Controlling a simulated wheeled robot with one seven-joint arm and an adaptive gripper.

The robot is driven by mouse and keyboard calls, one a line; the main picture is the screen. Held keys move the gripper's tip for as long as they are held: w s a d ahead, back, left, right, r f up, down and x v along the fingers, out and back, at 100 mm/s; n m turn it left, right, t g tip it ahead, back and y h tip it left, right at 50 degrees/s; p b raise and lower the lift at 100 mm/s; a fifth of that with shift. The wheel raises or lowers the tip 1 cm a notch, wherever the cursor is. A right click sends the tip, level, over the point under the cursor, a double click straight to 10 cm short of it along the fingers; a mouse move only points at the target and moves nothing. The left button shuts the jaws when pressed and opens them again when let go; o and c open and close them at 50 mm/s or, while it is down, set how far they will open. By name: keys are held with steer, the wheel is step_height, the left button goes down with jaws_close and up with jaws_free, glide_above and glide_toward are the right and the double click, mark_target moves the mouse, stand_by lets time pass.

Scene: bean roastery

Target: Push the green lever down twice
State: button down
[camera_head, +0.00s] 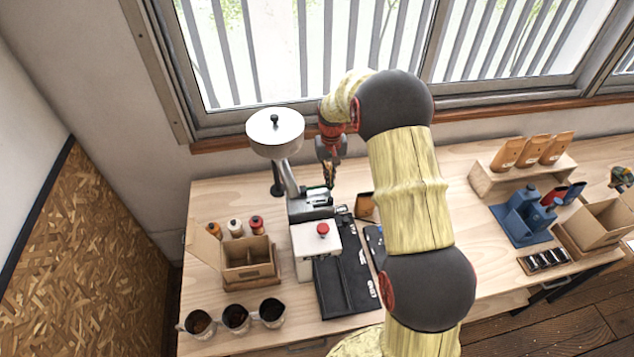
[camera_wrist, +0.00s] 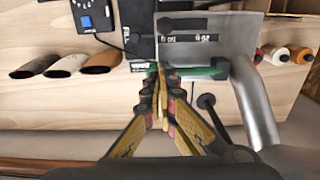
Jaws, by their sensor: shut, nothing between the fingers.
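The green lever (camera_wrist: 205,72) shows in the wrist view as a green bar along the edge of the grey machine head (camera_wrist: 215,35). In the head view only a small green piece of the lever (camera_head: 316,188) shows on the machine, below the round white hopper (camera_head: 275,128). My gripper (camera_wrist: 160,72) is shut and empty, with its yellow-and-black fingers together. Its fingertips overlap the left end of the green bar in the wrist view. I cannot tell whether they touch it. In the head view my gripper (camera_head: 330,182) is just right of the machine head, pointing down.
A white box with a red button (camera_head: 323,230) stands in front of the machine, beside a black tray (camera_head: 335,290). A cardboard divided box (camera_head: 248,262) and several cups (camera_head: 235,318) are on the left. A curved metal pipe (camera_wrist: 255,105) is near the lever.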

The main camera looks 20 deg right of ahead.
steer(key=shift+r+p, duration=1.3)
steer(key=shift+r, duration=1.65)
steer(key=shift+a, duration=0.1)
